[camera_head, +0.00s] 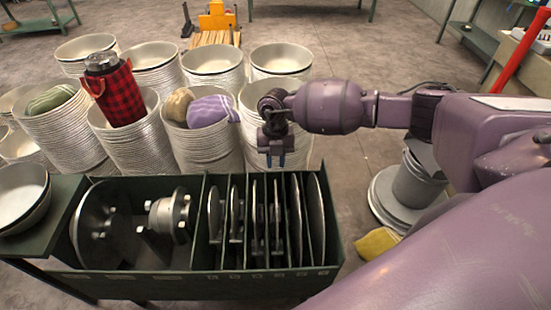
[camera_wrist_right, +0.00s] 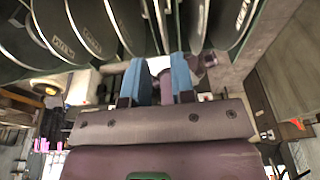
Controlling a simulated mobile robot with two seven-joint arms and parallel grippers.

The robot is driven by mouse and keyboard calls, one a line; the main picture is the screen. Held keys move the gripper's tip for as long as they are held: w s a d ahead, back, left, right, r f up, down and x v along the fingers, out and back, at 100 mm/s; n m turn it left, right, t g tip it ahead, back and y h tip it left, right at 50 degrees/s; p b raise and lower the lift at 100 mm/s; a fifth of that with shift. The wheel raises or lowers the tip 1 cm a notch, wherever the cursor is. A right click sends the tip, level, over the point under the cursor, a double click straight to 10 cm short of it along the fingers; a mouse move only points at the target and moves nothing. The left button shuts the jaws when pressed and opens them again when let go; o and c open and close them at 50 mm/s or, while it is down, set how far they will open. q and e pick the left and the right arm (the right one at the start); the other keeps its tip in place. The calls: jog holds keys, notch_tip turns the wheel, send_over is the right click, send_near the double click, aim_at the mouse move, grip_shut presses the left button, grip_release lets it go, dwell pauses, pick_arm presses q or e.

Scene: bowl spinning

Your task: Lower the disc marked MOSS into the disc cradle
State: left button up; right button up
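Several grey discs (camera_head: 296,215) stand on edge in narrow slots of a dark green rack (camera_head: 338,245). In the right wrist view, labelled discs (camera_wrist_right: 98,20) hang across the top; I cannot read surely which one is MOSS. My right gripper (camera_head: 275,160) is above the rack's back edge, fingers pointing down. In the right wrist view its two blue fingertips (camera_wrist_right: 159,80) are apart, with no disc seen between them. The rack's left bay holds a large disc (camera_head: 97,222) and a metal hub (camera_head: 170,215); I cannot tell which part is the cradle. My left gripper is out of view.
Stacks of pale bowls (camera_head: 215,140) stand close behind the rack, some holding cloths and a red plaid flask (camera_head: 112,90). More bowls (camera_head: 24,190) sit at the left. A grey bucket (camera_head: 415,180) and yellow cloth (camera_head: 377,242) lie right of the rack.

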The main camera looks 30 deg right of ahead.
jog(key=shift+s+a+f+b, duration=0.1)
jog(key=shift+s+f+b, duration=0.1)
jog(key=shift+f+b, duration=0.75)
jog(key=shift+s+a+f+b, duration=0.15)
jog(key=shift+f+b, duration=0.3)
jog(key=shift+f, duration=0.85)
jog(key=shift+s+a+f+b, duration=0.15)
jog(key=shift+f+b, duration=0.15)
jog(key=shift+f, duration=0.4)
jog(key=shift+s+d+f+b, duration=0.15)
jog(key=shift+f+b, duration=0.1)
jog(key=shift+f, duration=0.4)
jog(key=shift+a+f, duration=0.1)
jog(key=shift+f, duration=0.25)
jog(key=shift+s+f, duration=0.1)
jog(key=shift+s+f, duration=0.1)
jog(key=shift+f, duration=0.5)
jog(key=shift+s+a+f+b, duration=0.15)
jog(key=shift+f+b, duration=0.4)
jog(key=shift+f, duration=0.35)
